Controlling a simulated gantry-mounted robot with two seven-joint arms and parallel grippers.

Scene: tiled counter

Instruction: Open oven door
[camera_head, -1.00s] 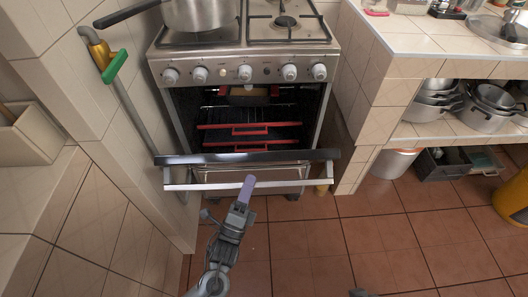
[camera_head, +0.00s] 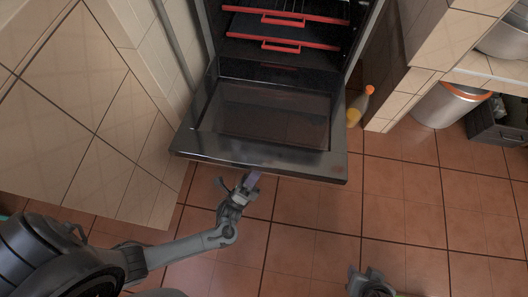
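The oven door (camera_head: 265,118) is swung down and looks close to level, with its inner glass facing up. The oven cavity (camera_head: 290,50) behind it is open, with red-handled racks (camera_head: 275,39) inside. My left gripper (camera_head: 252,180) is just below the door's front edge, near its middle. The door edge hides any handle, and I cannot tell whether the gripper touches the door. Its fingers look close together, but their gap does not show. My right gripper (camera_head: 372,284) is low at the bottom edge, over the floor and away from the oven; its fingers are unclear.
A yellow-orange bottle (camera_head: 360,106) stands on the floor right of the door. A metal bin (camera_head: 447,104) and a dark crate (camera_head: 498,124) are at the right. The tiled floor (camera_head: 400,195) in front is clear.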

